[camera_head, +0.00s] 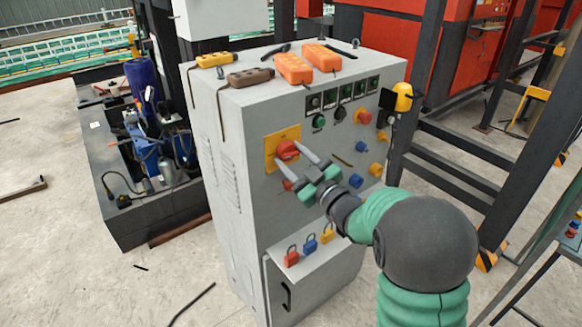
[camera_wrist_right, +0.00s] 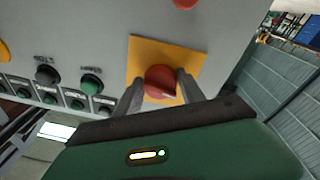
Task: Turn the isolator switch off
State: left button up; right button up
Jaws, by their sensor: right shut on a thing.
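The isolator switch is a red rotary knob (camera_head: 287,150) on a yellow square plate (camera_head: 272,160) on the front of the grey control cabinet (camera_head: 255,118). It also shows in the right wrist view as a red knob (camera_wrist_right: 161,82) on its yellow plate (camera_wrist_right: 140,55). My right gripper (camera_head: 296,157) reaches in from the right, with its two fingers on either side of the knob. In the right wrist view the fingers of my right gripper (camera_wrist_right: 160,92) are shut on the knob's sides. The knob's handle direction is hard to read. My left gripper is not in view.
Padlocks in red (camera_head: 291,257), blue (camera_head: 310,244) and yellow (camera_head: 327,233) sit on a lower ledge. Buttons and a red emergency knob (camera_head: 363,117) are to the right. Orange and yellow pendants (camera_head: 293,68) lie on top. Steel framing (camera_head: 470,150) stands at right.

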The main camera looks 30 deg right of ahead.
jog(key=shift+d+r+n+b, duration=0.1)
jog(key=shift+r+n+b, duration=0.1)
jog(key=shift+n+b, duration=0.55)
jog(key=shift+n+y, duration=0.35)
jog(key=shift+y, duration=0.05)
jog(key=o, duration=1.3)
jog(key=shift+o, duration=0.3)
jog(key=shift+f, duration=0.1)
jog(key=shift+s, duration=0.1)
